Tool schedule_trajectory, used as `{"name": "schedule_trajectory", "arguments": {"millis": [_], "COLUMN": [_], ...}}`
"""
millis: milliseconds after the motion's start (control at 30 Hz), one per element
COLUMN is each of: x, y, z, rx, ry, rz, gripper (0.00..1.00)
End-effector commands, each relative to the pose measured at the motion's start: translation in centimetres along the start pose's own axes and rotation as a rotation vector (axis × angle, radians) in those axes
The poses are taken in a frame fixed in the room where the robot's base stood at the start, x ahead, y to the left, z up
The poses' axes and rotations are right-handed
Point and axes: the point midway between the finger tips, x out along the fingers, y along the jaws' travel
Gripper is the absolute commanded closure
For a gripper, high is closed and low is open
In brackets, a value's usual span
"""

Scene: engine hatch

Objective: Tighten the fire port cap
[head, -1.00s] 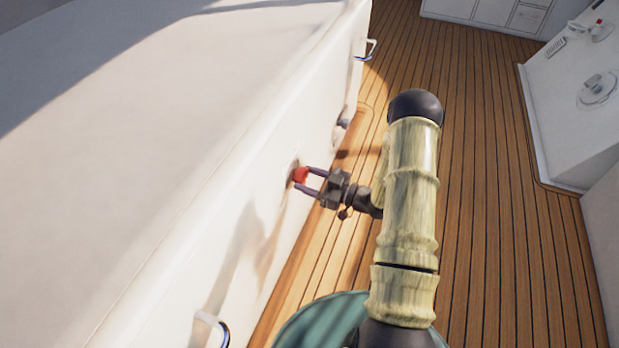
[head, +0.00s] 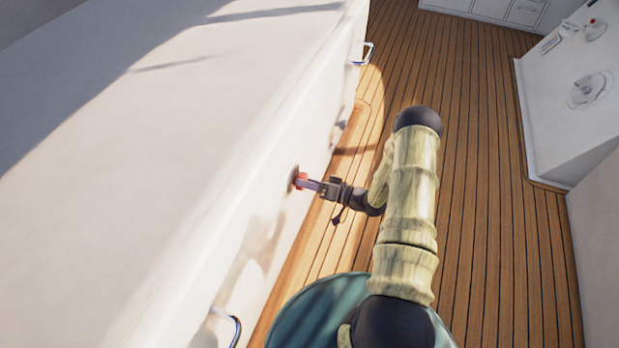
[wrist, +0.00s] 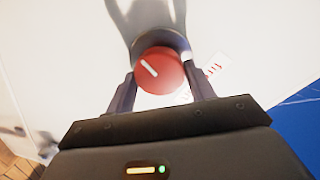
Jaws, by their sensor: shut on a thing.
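The fire port cap (head: 301,181) is a red round cap on the side wall of the white hatch box (head: 265,205). In the wrist view the red cap (wrist: 159,71) sits in a dark ring and carries a white line that slants from upper left to lower right. My gripper (head: 306,184) is shut on the cap from the right. In the wrist view its two fingers (wrist: 162,90) lie on either side of the cap. In the head view the fingers hide part of the cap.
A label with red letters (wrist: 216,68) is beside the cap. Chrome handles stick out of the wall, one farther back (head: 364,54) and one near the bottom (head: 231,326). Wooden deck (head: 480,230) lies open to the right, with a white console (head: 575,105) beyond.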

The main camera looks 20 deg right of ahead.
Motion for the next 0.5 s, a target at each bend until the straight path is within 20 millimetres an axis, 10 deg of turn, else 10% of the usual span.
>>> {"name": "schedule_trajectory", "arguments": {"millis": [500], "x": [-0.21], "y": [0.11], "z": [-0.08], "rx": [0.491], "ry": [-0.035], "rz": [0.003], "gripper": [0.69]}}
